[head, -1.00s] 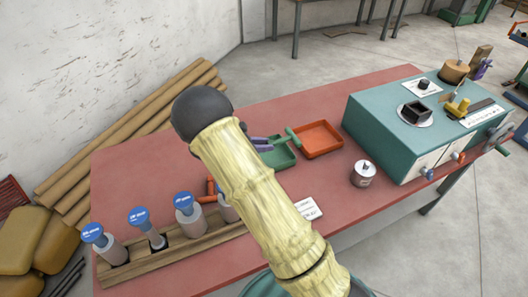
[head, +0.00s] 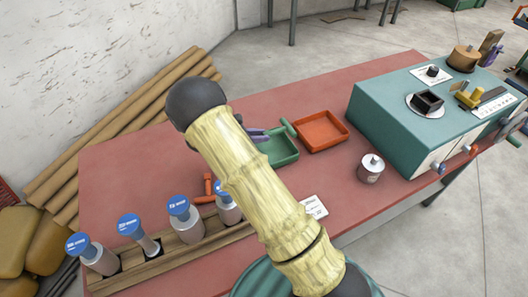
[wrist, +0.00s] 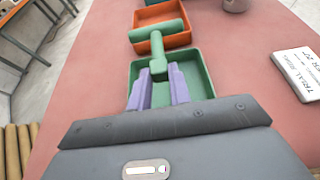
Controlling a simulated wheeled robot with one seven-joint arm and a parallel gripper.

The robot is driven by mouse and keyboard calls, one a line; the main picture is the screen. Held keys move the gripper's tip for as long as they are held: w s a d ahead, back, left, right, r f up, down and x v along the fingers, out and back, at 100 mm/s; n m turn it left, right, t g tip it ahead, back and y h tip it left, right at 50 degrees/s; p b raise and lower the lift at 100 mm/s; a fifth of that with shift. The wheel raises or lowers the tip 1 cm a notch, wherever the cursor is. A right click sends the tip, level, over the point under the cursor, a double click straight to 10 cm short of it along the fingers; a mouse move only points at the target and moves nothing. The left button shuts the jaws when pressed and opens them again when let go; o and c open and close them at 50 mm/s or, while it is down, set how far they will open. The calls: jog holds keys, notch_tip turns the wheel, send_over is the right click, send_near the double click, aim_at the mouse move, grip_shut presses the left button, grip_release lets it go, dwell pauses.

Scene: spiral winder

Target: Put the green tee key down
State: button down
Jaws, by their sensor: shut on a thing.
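The green tee key (wrist: 158,52) is held in my gripper (wrist: 160,75), its stem between the two purple fingers. In the wrist view its crossbar points away from me and overlaps the orange tray, while the stem lies over the green tray. Whether it touches either tray cannot be told. In the head view a bit of the tee key (head: 289,128) shows beside the purple fingers (head: 258,135); my arm hides the rest. The green tray (head: 283,157) and orange tray (head: 336,142) sit side by side on the red bench.
A teal winder box (head: 385,130) stands at the bench's right end. A lidded metal pot (head: 370,170) and a white card (head: 314,207) lie nearer. A wooden rack (head: 185,258) with blue-capped bottles lines the front. An orange-red tee-shaped thing (head: 208,188) is behind it. The bench's back left is clear.

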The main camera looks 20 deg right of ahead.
jog(key=shift+f, duration=2.25)
jog(key=shift+s+f+p, duration=0.1)
jog(key=shift+f+p, duration=0.25)
jog(key=shift+f, duration=1.6)
jog(key=c, duration=1.3)
grip_release()
jog(key=shift+f, duration=0.2)
jog(key=shift+s+a, duration=0.1)
jog(key=shift+a, duration=0.6)
jog(key=v, duration=0.3)
jog(key=b+v, duration=0.1)
jog(key=v, duration=0.3)
jog(key=r+v, duration=0.1)
jog(key=v, duration=0.2)
jog(key=shift+a+r+b, duration=0.1)
jog(key=shift+a+b, duration=0.1)
jog(key=shift+b, duration=0.1)
